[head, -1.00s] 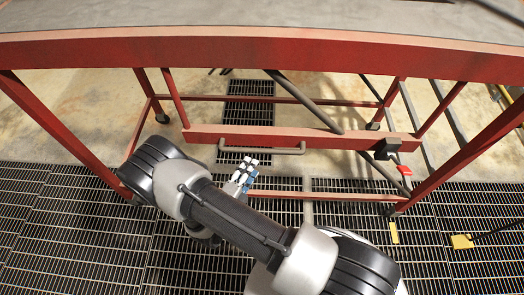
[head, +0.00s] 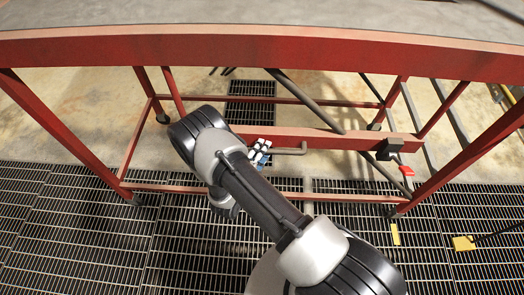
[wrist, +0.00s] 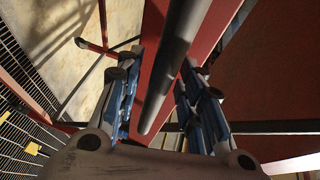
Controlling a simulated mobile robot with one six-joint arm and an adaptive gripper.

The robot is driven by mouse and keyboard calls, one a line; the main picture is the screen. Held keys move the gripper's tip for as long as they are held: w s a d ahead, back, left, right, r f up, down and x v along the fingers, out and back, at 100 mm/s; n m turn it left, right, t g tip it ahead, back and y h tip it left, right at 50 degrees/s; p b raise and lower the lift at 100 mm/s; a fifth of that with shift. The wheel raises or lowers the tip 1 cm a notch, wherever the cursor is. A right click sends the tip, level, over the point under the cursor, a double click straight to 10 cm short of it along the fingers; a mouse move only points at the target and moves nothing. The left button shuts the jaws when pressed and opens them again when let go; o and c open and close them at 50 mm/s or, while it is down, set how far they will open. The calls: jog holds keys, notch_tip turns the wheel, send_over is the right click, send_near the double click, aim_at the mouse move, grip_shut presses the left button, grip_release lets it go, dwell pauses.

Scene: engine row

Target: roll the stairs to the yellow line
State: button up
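The stairs are a red steel frame (head: 260,60) with a grey top, standing on dark casters over grating and concrete. A grey bar handle (head: 290,151) is fixed to a red cross beam (head: 325,138) in the frame. My gripper (head: 258,152) is at the handle's left part, partly hidden by my arm. In the wrist view my gripper (wrist: 160,65) is open, with the grey handle (wrist: 172,75) running between its two blue-and-grey fingers. Visible gaps remain beside the handle.
A red lever (head: 407,170) hangs below a dark box (head: 390,148) at the beam's right end. A yellow block (head: 464,242) with a dark rod lies on the grating at right. Grating at left is clear.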

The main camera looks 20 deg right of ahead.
grip_shut()
dwell(0.3)
jog(key=shift+w+a+b, duration=0.25)
jog(key=shift+a+b, duration=0.2)
jog(key=shift+b, duration=0.05)
jog(key=shift+a, duration=0.3)
jog(key=shift+c, duration=0.2)
grip_release()
jog(key=shift+o, duration=1.1)
jog(key=shift+d, duration=0.1)
jog(key=v, duration=1.2)
